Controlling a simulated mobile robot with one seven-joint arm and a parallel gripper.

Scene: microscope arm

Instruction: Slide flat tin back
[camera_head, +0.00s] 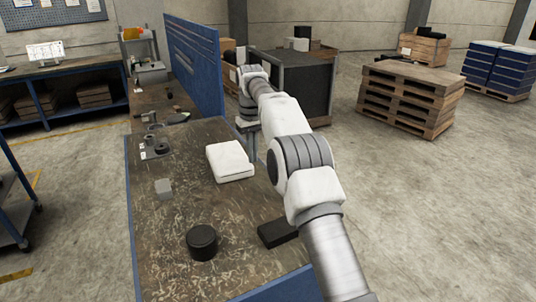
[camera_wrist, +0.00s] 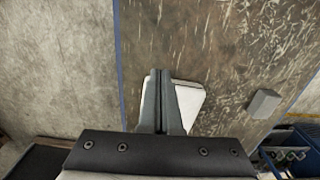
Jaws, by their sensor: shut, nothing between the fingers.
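A white flat tin (camera_head: 230,161) with rounded corners lies on the worn brown workbench (camera_head: 160,222), near its right edge. My gripper (camera_head: 254,158) points down close to the tin's right side. In the wrist view the shut fingers (camera_wrist: 160,74) cover part of the white tin (camera_wrist: 189,98), which shows mostly to their right. Nothing is held between the fingers. I cannot tell whether they touch the tin.
A black round container (camera_head: 202,242) and a black box (camera_head: 277,233) are nearer. Small dark parts (camera_head: 157,147) lie behind left. A blue panel (camera_head: 195,65) rises farther back.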

